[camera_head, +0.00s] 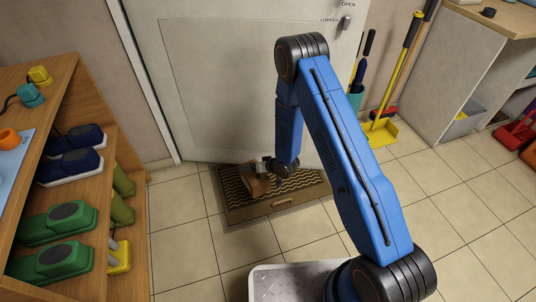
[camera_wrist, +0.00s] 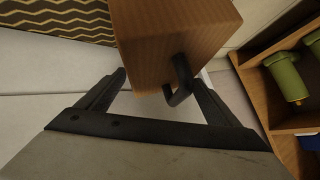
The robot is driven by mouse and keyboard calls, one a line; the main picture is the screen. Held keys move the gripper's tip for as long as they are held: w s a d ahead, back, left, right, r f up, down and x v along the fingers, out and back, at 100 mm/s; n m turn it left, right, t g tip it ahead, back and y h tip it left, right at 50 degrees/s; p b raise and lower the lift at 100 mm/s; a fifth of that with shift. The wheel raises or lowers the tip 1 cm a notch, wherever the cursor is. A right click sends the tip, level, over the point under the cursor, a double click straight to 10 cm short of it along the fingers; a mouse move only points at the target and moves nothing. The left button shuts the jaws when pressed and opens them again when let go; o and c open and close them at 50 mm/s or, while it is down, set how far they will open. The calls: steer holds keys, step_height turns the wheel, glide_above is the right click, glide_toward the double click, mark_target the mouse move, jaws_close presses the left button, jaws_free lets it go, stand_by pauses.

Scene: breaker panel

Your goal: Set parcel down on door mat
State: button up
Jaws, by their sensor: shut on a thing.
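The parcel is a brown wood-look block with a dark handle; it shows in the head view (camera_head: 256,185) and large in the wrist view (camera_wrist: 172,35). My gripper (camera_head: 270,166) is shut on it by the handle, and in the wrist view the gripper's dark fingers (camera_wrist: 155,84) stand on either side. The door mat (camera_head: 290,206), dark with a tan zigzag, lies before the door and also shows in the wrist view (camera_wrist: 62,22). The parcel appears over the mat's left part, looking tilted. I cannot tell whether it touches the mat; its underside is hidden.
A white door (camera_head: 215,80) stands behind the mat. A wooden shoe rack (camera_head: 130,205) is at the left. A yellow dustpan (camera_head: 380,133) and brooms lean right of the door. A grey tray (camera_head: 285,283) is at the front. Tiles around the mat are clear.

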steer(key=shift+s+a+f+n, duration=0.3)
steer(key=shift+a+f, duration=0.15)
steer(key=shift+f, duration=0.15)
steer(key=shift+f, duration=0.2)
steer(key=shift+f, duration=3.1)
steer(key=shift+f, duration=0.1)
steer(key=o, duration=1.9)
steer(key=shift+f, duration=0.1)
steer(key=shift+s+d, duration=0.1)
steer(key=v, duration=1.7)
steer(key=shift+d, duration=0.2)
steer(key=shift+w+r, duration=0.2)
steer(key=shift+r, duration=0.05)
